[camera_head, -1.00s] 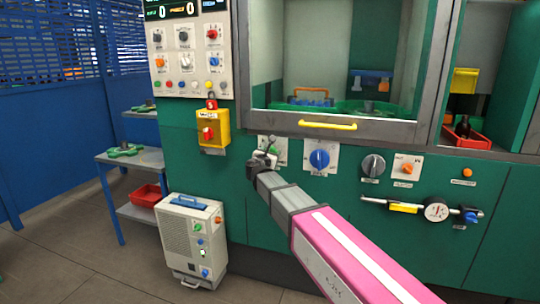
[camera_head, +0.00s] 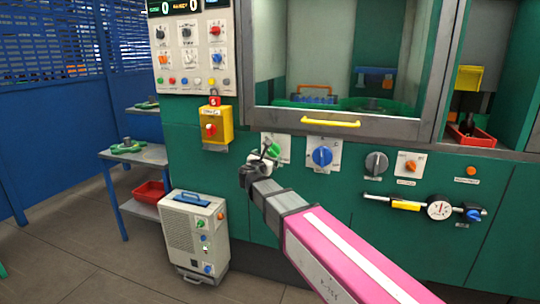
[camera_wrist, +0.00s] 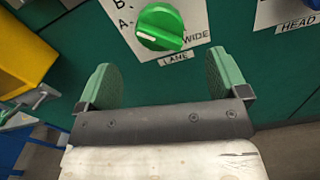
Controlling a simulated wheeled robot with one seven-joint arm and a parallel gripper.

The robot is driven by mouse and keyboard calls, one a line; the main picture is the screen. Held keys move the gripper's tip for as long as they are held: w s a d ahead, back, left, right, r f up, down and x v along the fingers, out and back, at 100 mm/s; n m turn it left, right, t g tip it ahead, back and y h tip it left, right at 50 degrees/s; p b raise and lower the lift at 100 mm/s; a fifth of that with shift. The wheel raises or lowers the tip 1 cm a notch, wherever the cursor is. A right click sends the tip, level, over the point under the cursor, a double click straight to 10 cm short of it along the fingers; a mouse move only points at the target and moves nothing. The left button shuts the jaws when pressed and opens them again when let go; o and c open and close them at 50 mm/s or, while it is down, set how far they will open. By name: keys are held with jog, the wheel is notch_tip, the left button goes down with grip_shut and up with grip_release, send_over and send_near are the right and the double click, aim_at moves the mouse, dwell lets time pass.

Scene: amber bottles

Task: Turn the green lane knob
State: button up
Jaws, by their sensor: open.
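The green lane knob (camera_wrist: 160,27) is on a white plate marked LANE (camera_wrist: 178,52) at the top of the wrist view. I see no contact with the knob.
A blue knob (camera_head: 322,156) sits on the plate to the right. A yellow box with a red switch (camera_head: 210,130) is on the panel to the left. A yellow handle (camera_head: 330,122) runs along the window above. A grey unit (camera_head: 193,235) stands on the floor at left.

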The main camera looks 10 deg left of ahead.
jog(key=shift+s+a, duration=0.1)
jog(key=shift+s, duration=1.1)
jog(key=d+f+m+g+h, duration=0.1)
jog(key=d+f+m+g, duration=0.2)
jog(key=d+f+m, duration=0.55)
jog(key=d+f+m+g+h, duration=0.25)
jog(key=d+f+g, duration=0.2)
jog(key=d, duration=0.65)
jog(key=d+f+m+g+h, duration=0.1)
jog(key=d+f+m+g, duration=0.1)
jog(key=d+f+m, duration=0.65)
jog(key=s+d+f+m+g+y, duration=0.2)
jog(key=s+d+f+m+g, duration=0.2)
jog(key=s+d+f+m, duration=0.2)
jog(key=s+d+f+m+g+y, duration=0.3)
jog(key=s+d+m, duration=0.4)
jog(key=d, duration=0.4)
notch_tip(320, 180, down, 3)
jog(key=shift+d+r+g+y, duration=0.15)
jog(key=shift+g+y, duration=0.2)
jog(key=shift+g, duration=0.4)
